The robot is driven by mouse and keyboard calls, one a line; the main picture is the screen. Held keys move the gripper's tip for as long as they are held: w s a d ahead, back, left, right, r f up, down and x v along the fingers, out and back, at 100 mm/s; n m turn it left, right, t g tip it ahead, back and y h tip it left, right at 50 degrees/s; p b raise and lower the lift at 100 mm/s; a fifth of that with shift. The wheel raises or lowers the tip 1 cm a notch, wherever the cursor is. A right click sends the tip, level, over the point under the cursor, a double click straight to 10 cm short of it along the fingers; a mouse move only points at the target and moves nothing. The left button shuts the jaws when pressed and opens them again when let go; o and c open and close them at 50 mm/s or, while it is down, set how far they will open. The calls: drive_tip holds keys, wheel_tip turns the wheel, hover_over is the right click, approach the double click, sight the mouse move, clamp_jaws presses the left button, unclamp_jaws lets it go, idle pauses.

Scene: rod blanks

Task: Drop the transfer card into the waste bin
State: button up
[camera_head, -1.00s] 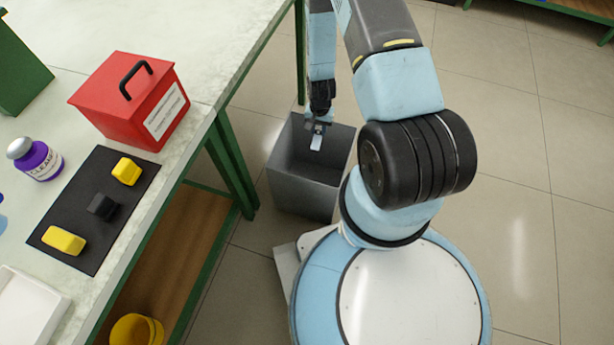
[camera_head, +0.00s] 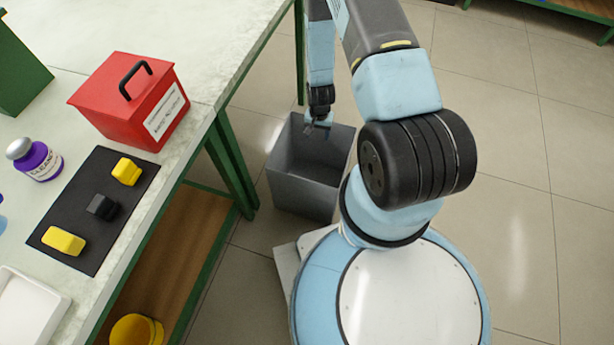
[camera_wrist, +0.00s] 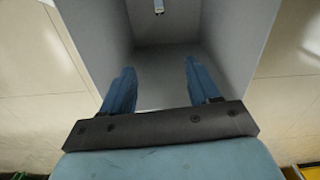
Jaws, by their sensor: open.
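The grey waste bin (camera_head: 303,190) stands on the floor beside the bench, open at the top. My gripper (camera_head: 319,130) points down over the bin's opening, with its fingers spread and nothing between them. In the wrist view my gripper (camera_wrist: 159,68) shows two blue fingers apart, with the bin's inside (camera_wrist: 95,25) beyond them. A small pale piece, apparently the transfer card (camera_wrist: 158,6), shows inside the bin at the top edge of the wrist view, clear of the fingers. I cannot tell whether it is falling or lying. The head view does not show the card.
The bench (camera_head: 215,60) on the left carries a red box (camera_head: 115,105), a purple bottle (camera_head: 40,162), a white tray (camera_head: 28,312) and a black mat (camera_head: 85,190) with two yellow blocks and a black one. A yellow container (camera_head: 135,330) sits below. Floor on the right is clear.

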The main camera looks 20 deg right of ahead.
wheel_tip(320, 180, up, 14)
drive_tip(key=shift+f, duration=0.15)
idle(0.8)
idle(0.4)
